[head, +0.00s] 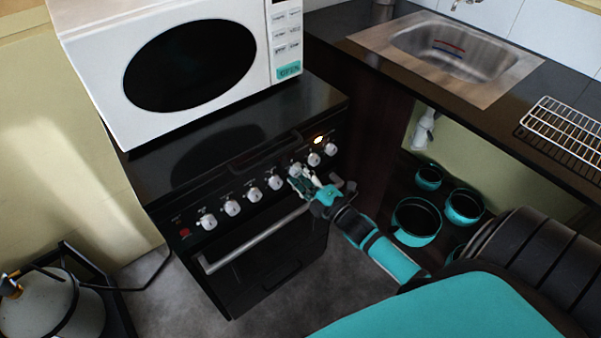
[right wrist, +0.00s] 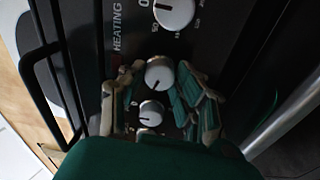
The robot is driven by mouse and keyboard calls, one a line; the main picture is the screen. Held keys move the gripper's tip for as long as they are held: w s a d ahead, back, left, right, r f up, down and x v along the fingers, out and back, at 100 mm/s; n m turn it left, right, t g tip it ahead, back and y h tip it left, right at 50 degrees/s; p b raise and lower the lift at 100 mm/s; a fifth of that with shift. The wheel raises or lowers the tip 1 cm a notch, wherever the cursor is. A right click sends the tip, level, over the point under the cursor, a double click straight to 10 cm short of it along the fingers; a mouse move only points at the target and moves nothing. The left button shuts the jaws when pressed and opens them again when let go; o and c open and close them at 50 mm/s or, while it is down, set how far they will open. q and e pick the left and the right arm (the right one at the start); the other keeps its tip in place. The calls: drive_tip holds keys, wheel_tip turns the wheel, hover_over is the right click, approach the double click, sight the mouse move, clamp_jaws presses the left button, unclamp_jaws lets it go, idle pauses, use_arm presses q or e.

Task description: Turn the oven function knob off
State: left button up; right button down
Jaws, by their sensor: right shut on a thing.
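The oven front has a row of white round knobs on a black panel. My right gripper (head: 304,181) reaches in from the lower right to the right half of this row. In the right wrist view, its two fingers (right wrist: 160,85) stand on either side of a white knob (right wrist: 159,73) and are shut on it. That knob has a dark pointer line toward the lower left. I cannot read a function label on it. A knob with a numbered scale (right wrist: 174,12) is above it, and another white knob (right wrist: 151,112) is below. My left gripper is not in view.
The oven handle bar (head: 250,240) runs below the knobs, close to my right gripper. A white microwave (head: 95,60) stands on the stove top. An orange light (head: 318,140) glows on the panel. Teal pots (head: 416,240) sit under the sink counter (head: 400,75) at right.

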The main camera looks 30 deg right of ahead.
drive_tip(key=m+p, duration=0.2)
drive_tip(key=m, duration=0.5)
drive_tip(key=shift+m+h, duration=0.3)
drive_tip(key=shift+m, duration=0.1)
drive_tip(key=m+p, duration=0.1)
drive_tip(key=m, duration=0.3)
drive_tip(key=shift+m+h, duration=0.3)
drive_tip(key=shift+a+m+p, duration=0.1)
drive_tip(key=shift+m+p, duration=0.35)
drive_tip(key=shift+m, duration=0.95)
drive_tip(key=c, duration=1)
unclamp_jaws()
drive_tip(key=shift+o, duration=0.2)
drive_tip(key=s, duration=1.2)
drive_tip(key=shift+d+f, duration=0.3)
drive_tip(key=shift+f, duration=0.05)
